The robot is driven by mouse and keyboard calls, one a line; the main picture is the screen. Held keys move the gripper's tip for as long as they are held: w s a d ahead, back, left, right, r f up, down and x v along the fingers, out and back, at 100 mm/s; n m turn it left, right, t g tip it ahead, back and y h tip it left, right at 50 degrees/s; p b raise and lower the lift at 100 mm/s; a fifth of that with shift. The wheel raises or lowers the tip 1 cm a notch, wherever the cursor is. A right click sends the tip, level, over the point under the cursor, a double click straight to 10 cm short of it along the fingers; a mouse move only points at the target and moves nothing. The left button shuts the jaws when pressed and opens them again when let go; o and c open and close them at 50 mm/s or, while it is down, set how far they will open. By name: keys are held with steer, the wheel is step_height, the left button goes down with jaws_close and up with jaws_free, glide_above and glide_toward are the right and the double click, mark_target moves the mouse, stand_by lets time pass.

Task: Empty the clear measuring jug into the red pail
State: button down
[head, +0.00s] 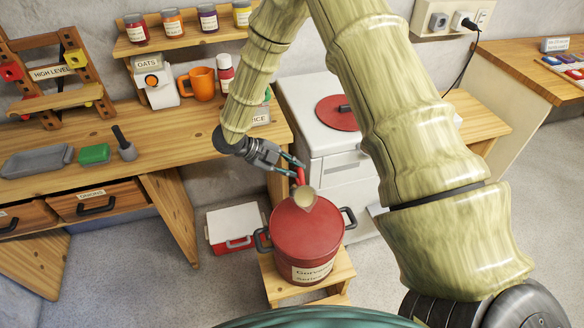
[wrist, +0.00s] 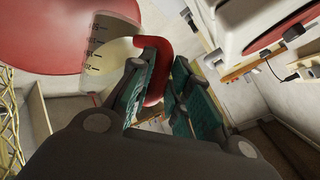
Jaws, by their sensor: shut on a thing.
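The clear measuring jug (head: 305,198) hangs above the red pail, with pale contents showing in it. In the wrist view the jug (wrist: 107,42) shows dark scale marks and its red handle (wrist: 158,44). My gripper (head: 290,165) is shut on that handle; its green finger pads show around it in the wrist view (wrist: 155,85). The red pail (head: 290,245) stands below, with dark side handles and a paper label. Its red surface also fills the upper left of the wrist view (wrist: 45,40). I cannot tell the jug's exact tilt or see any stream falling.
The pail stands on a small wooden stool (head: 345,268). A red and white box (head: 236,228) sits on the floor to its left. A white appliance (head: 318,130) stands behind. The wooden workbench (head: 190,130) at left holds an orange mug (head: 203,84) and other items.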

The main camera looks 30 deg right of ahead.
steer(key=shift+s, duration=0.1)
stand_by(0.4)
steer(key=shift+s+a+r+m+t+b, duration=0.2)
steer(key=shift+s+r+m+t+b, duration=0.15)
steer(key=shift+s+m+t+b, duration=0.35)
steer(key=shift+s+a+t+h+b, duration=0.1)
steer(key=shift+s+t+h+b, duration=0.1)
steer(key=shift+t+h+b, duration=0.25)
stand_by(0.4)
steer(key=shift+s+a+f+m+t+h+b, duration=0.15)
steer(key=shift+s+m+t+b, duration=0.3)
steer(key=shift+b, duration=0.6)
steer(key=shift+s+a+m+t+h+b, duration=0.2)
steer(key=shift+s+t+b, duration=0.4)
steer(key=shift+b, duration=0.45)
stand_by(3.8)
